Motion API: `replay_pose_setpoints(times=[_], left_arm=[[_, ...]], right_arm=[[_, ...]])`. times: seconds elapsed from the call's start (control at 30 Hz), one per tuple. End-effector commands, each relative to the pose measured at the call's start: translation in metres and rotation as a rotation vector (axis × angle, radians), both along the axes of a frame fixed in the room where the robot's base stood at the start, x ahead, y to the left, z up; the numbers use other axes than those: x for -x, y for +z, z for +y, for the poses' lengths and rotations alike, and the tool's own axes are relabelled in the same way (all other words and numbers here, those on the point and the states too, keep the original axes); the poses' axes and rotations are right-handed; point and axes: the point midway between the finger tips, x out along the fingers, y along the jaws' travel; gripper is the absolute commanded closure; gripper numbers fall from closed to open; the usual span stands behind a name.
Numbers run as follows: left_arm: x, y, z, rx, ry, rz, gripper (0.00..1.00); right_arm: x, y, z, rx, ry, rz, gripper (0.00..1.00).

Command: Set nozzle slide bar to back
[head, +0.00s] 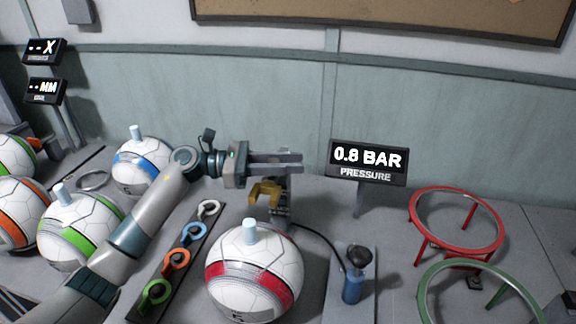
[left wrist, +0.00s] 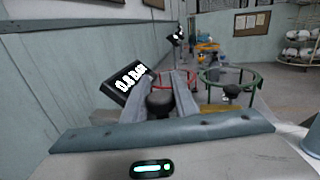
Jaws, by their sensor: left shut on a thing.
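My left gripper (head: 298,161) reaches in from the left, above the nozzle stand (head: 281,208) behind the red-striped ball. Its fingers point right and are shut on a dark round knob (left wrist: 160,103), which shows between them in the left wrist view. I take this knob to be the slide bar's handle; in the head view the fingers hide it. A yellow bracket (head: 265,193) sits on the stand just below the fingers. The slide bar itself is mostly hidden, so its position cannot be told. My right gripper is not in view.
A pressure display (head: 368,163) reading 0.8 BAR stands right of the fingers. The red-striped ball (head: 253,275) is in front, with a hand pump (head: 354,275) at its right. Red (head: 458,190) and green (head: 480,263) ring stands are at right. Several balls lie at left.

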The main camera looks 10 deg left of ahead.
Motion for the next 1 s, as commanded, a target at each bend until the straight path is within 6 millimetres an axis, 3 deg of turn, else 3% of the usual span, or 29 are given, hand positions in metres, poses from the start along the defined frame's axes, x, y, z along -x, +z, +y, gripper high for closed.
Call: replay_pose_setpoints(times=[0.07,0.1,0.17,0.67,1.0], left_arm=[[-0.003,0.002,0.002,0.001,0.01,-0.003,1.0],[-0.003,0.003,0.002,0.001,0.011,-0.004,0.65],[-0.003,0.003,0.002,0.001,0.01,-0.004,0.56],[0.0,0.0,0.011,-0.001,0.007,-0.003,0.56],[0.011,-0.002,0.06,-0.002,0.009,-0.004,0.56]], right_arm=[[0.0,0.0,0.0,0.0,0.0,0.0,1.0],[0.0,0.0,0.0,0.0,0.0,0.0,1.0],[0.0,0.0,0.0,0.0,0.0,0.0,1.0],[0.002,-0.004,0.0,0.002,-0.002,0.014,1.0],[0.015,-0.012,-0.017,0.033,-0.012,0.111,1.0]])
